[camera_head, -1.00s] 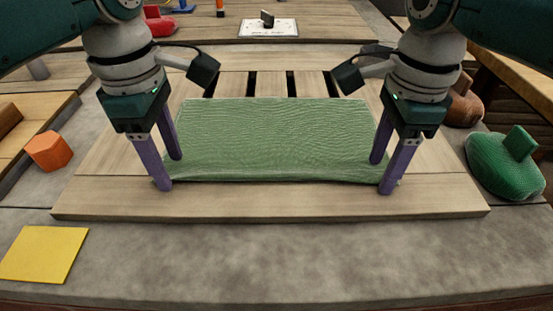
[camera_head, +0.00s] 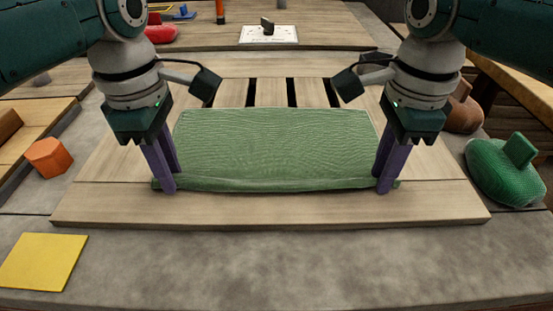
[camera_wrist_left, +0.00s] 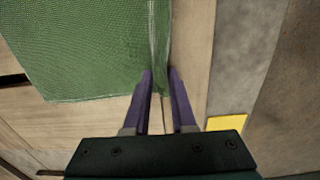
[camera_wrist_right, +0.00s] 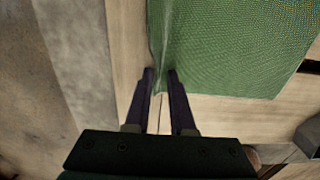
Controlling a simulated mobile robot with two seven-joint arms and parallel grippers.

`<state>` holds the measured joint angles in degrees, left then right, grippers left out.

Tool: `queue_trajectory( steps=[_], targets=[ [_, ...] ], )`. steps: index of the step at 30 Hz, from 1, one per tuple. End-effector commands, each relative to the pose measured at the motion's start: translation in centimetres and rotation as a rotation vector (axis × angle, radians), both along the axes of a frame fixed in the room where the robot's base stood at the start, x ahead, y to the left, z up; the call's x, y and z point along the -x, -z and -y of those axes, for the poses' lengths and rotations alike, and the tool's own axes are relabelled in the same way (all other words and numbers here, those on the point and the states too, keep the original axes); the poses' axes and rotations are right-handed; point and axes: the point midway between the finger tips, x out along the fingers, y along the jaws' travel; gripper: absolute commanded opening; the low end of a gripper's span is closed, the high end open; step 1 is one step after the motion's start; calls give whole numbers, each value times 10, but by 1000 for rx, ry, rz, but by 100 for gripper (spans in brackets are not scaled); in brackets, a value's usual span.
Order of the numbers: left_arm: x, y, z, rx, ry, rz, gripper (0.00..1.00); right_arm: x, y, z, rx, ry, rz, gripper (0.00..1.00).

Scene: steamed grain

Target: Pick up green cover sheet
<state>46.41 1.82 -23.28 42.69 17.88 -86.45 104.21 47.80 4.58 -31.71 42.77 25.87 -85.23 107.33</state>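The green cover sheet (camera_head: 277,140) lies on a pale wooden slatted board, its near edge bunched into a low ridge. My left gripper (camera_head: 172,182) has its purple fingers closed on the sheet's near left corner. The left wrist view shows a fold of the sheet (camera_wrist_left: 90,45) between the fingertips (camera_wrist_left: 160,72). My right gripper (camera_head: 386,182) has its fingers closed on the near right corner. The right wrist view shows the sheet's edge (camera_wrist_right: 230,45) between those fingertips (camera_wrist_right: 160,72). Small ends of the sheet stick out past both grippers. The rest of the sheet lies flat.
The wooden board (camera_head: 270,208) has dark gaps behind the sheet. An orange block (camera_head: 48,157) and a yellow square (camera_head: 42,262) are at the left. A green lidded object (camera_head: 503,172) stands at the right. The grey counter (camera_head: 280,260) in front is clear.

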Motion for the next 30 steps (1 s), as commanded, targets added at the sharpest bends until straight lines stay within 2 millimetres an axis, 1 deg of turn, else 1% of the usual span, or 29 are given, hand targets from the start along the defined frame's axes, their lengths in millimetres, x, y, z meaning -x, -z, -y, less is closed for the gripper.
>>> queue_trajectory(
  steps=[2, 10, 30],
  targets=[
    [1, 1, 0, -1, 0, -2, 16, 1, 1, 0, 1, 0, -5, 15],
    [1, 1, 0, -1, 0, -2, 1, 1, 2, 0, 1, 0, -5, 0],
    [1, 1, 0, -1, 0, -2, 0, 1, 2, 0, 1, 0, -4, 0]
  ],
)
